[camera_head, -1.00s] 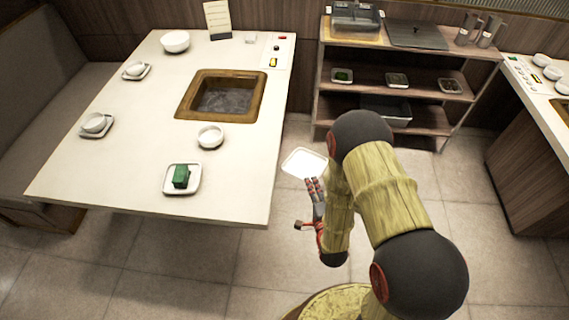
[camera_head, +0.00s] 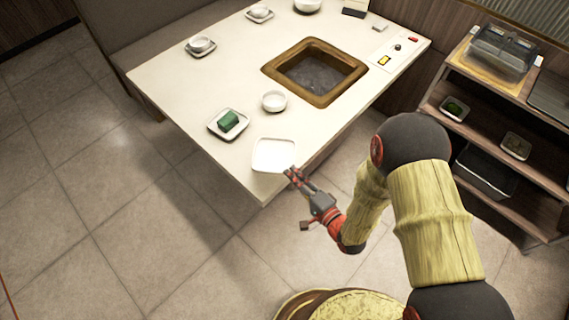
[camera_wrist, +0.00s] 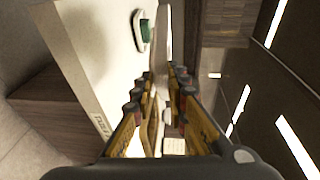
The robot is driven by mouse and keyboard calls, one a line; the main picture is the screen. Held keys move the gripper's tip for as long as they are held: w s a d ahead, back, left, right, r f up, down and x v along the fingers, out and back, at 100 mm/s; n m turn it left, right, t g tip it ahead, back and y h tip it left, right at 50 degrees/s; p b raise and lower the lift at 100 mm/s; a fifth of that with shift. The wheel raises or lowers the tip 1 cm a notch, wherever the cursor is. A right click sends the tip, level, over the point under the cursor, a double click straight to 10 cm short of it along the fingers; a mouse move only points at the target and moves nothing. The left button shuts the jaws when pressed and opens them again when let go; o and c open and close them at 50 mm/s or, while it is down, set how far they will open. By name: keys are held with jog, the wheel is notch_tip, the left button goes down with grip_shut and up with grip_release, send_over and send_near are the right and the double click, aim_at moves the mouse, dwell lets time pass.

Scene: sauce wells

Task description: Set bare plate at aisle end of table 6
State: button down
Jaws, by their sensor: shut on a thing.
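A bare white square plate (camera_head: 273,156) is held at its near edge by my gripper (camera_head: 292,176). In the head view it overlaps the near right end of the table (camera_head: 185,95); I cannot tell whether it touches the top. In the wrist view the plate (camera_wrist: 164,45) shows edge-on between the fingers of my gripper (camera_wrist: 160,95). A plate with a green block (camera_head: 228,121) lies on the table to the left of the held plate, apart from it. It also shows in the wrist view (camera_wrist: 145,31).
A small white bowl (camera_head: 274,101) stands just beyond the held plate. A wood-framed well (camera_head: 316,70) is sunk in the table. Bowls on saucers (camera_head: 201,46) line the far side. A shelf unit (camera_head: 505,150) stands at right. The floor in front is clear.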

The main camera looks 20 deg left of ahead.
jog(key=s+a+r+n+g+y, duration=0.1)
jog(key=s+a+n+g+y, duration=0.15)
jog(key=s+a, duration=0.2)
jog(key=w+d+f+b, duration=0.5)
jog(key=w+d+f, duration=0.1)
jog(key=w+f, duration=0.5)
jog(key=shift+w+d+f+h, duration=0.35)
jog(key=shift+w+f+h, duration=0.1)
jog(key=shift+f, duration=0.4)
jog(key=shift+b, duration=0.3)
jog(key=c, duration=2.2)
grip_release()
jog(key=shift+f, duration=0.2)
jog(key=shift+c, duration=0.2)
jog(key=o, duration=0.4)
jog(key=shift+o, duration=0.4)
jog(key=shift+r, duration=0.1)
